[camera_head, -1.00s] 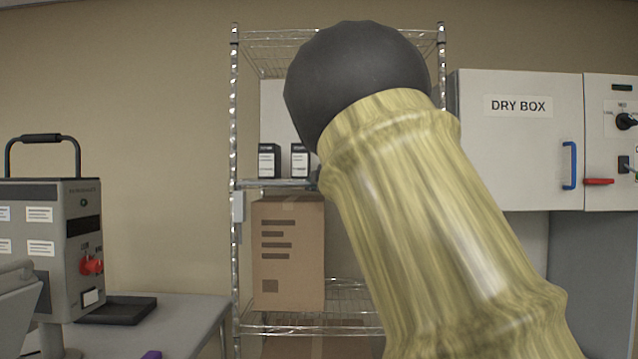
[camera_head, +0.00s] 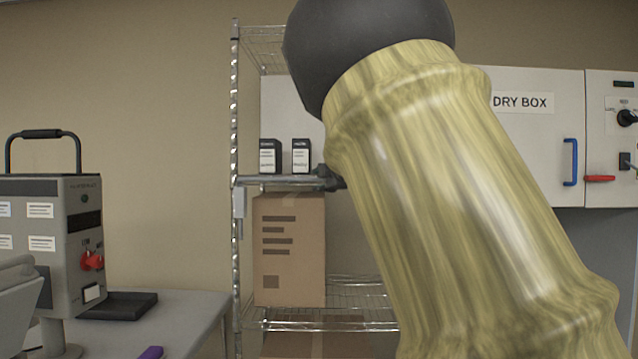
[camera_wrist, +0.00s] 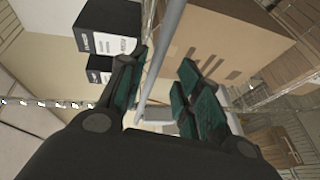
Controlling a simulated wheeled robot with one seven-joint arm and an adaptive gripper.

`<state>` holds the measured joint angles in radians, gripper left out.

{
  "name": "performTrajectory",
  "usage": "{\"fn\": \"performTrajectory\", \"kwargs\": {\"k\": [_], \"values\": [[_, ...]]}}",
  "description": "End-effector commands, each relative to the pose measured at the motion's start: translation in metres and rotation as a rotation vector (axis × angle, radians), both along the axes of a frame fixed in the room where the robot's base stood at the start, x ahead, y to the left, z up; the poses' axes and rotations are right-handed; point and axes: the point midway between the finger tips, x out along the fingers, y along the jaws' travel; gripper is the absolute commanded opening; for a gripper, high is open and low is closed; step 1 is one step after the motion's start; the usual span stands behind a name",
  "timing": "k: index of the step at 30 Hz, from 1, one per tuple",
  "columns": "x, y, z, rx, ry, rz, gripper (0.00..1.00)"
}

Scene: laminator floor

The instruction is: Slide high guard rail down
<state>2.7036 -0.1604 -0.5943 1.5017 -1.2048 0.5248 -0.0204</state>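The high guard rail (camera_head: 275,181) is a grey bar across the front of the wire rack, level with the shelf holding two small black-and-white boxes. In the wrist view the rail (camera_wrist: 164,50) runs as a long grey rod between my gripper's two dark green-padded fingers. My gripper (camera_wrist: 160,88) is open, with one finger on each side of the rail; I cannot tell whether either touches it. In the head view only a dark piece of my gripper (camera_head: 332,178) shows at the rail. My arm hides the rail's right part.
The wire rack (camera_head: 236,120) holds the small boxes (camera_head: 270,157) and, below, a large cardboard box (camera_head: 288,250). A dry box cabinet (camera_head: 540,140) is at the right. A grey machine (camera_head: 60,240) stands on a table (camera_head: 190,310) at the left.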

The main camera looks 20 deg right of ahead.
Motion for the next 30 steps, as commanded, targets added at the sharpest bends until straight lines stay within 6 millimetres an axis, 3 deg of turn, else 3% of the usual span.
{"fn": "performTrajectory", "kwargs": {"k": [6, 12, 18, 30], "values": [[-0.038, 0.002, 0.007, -0.001, 0.000, 0.000, 0.34], [-0.062, 0.002, 0.011, 0.000, 0.001, -0.001, 0.34], [-0.073, 0.003, 0.012, -0.001, 0.002, 0.000, 0.34], [-0.074, 0.003, 0.012, 0.000, 0.002, 0.000, 0.34]]}}
